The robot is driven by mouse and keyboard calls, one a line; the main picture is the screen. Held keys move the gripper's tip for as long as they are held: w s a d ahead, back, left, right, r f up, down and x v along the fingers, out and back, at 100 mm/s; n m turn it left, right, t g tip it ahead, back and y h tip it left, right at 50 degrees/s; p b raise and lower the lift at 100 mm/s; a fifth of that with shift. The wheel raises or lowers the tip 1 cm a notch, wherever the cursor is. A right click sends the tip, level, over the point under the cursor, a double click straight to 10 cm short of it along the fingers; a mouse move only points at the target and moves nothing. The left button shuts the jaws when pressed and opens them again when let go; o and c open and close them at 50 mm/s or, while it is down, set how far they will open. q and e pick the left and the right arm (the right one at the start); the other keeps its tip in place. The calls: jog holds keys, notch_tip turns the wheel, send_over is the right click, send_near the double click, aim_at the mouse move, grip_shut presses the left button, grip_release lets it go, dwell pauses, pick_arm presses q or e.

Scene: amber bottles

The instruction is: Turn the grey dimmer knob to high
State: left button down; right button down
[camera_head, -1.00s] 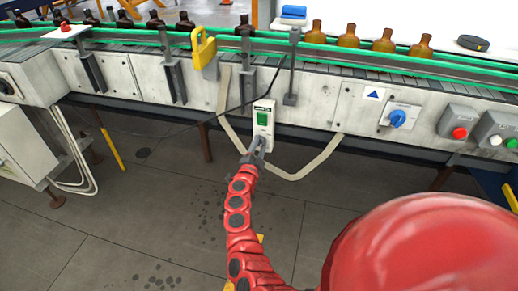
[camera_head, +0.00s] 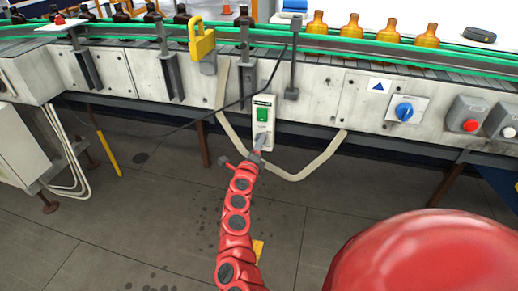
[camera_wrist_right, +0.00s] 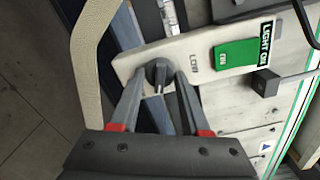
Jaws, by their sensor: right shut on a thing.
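The grey dimmer knob (camera_wrist_right: 157,73) sits on a pale control panel (camera_wrist_right: 128,66) on the conveyor's front, near a "LOW" label in the right wrist view. My right gripper (camera_wrist_right: 161,82) has a finger on each side of the knob and is shut on it. In the head view the right gripper (camera_head: 260,144) meets the lower part of the panel, and the knob is mostly hidden there. A lit green switch (camera_wrist_right: 236,54) is on the same panel beside a "LIGHT ON" label. The knob's exact setting is hard to read. My left gripper is not in view.
A blue rotary switch (camera_head: 404,111) and a red button (camera_head: 471,125) are to the right. Amber bottles (camera_head: 351,27) stand on the conveyor. The floor below is open.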

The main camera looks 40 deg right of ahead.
jog(key=shift+f+m+b, duration=0.1)
jog(key=shift+m+b, duration=0.35)
jog(key=shift+m, duration=0.25)
jog(key=shift+c, duration=1.9)
grip_release()
jog(key=p+v, duration=0.1)
jog(key=v, duration=1.6)
jog(key=shift+s, duration=0.2)
jog(key=shift+a, duration=0.1)
